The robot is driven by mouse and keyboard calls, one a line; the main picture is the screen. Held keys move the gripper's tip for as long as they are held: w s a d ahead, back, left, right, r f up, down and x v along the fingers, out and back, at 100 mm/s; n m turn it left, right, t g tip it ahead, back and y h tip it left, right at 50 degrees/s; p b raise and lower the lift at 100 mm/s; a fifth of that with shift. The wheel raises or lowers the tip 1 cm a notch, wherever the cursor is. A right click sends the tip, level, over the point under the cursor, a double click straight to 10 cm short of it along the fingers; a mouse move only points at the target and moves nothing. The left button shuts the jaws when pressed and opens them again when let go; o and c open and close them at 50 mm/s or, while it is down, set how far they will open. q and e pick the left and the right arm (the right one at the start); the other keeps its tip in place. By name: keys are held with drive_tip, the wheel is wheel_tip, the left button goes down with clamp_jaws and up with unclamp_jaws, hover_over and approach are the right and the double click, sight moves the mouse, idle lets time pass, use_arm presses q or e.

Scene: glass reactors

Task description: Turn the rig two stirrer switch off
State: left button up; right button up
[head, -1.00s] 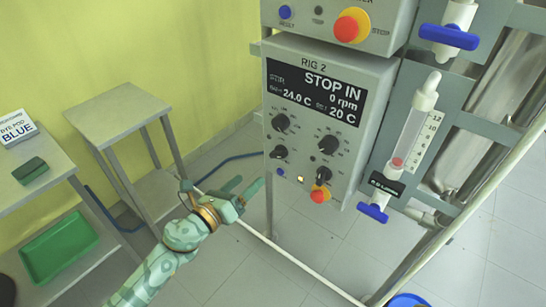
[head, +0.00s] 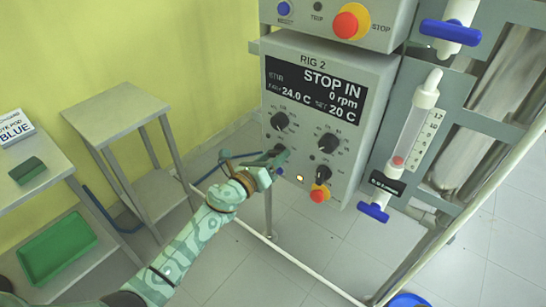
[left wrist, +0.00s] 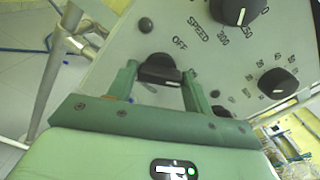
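The rig two panel (head: 345,75) reads "STOP IN", 0 rpm, 24.0 C and 20 C. A black switch knob (left wrist: 160,70) shows in the left wrist view between the fingers of my left gripper (left wrist: 160,76), near an "OFF" mark. The fingers stand apart, one on each side of the knob; I cannot tell whether they touch it. In the head view my left gripper (head: 272,165) is at the panel's lower left and mostly hides that knob (head: 279,150). My right gripper is not in view.
A small table (head: 115,110) stands at left.

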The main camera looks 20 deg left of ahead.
use_arm(q)
drive_tip(key=c, duration=0.4)
drive_tip(key=shift+c, duration=0.2)
drive_tip(key=shift+n, duration=0.4)
drive_tip(key=n+p, duration=0.2)
drive_tip(key=n, duration=0.3)
drive_tip(key=n+p, duration=0.1)
drive_tip(key=n, duration=0.5)
drive_tip(key=shift+p, duration=0.3)
drive_tip(key=shift+f, duration=0.1)
drive_tip(key=o, duration=1)
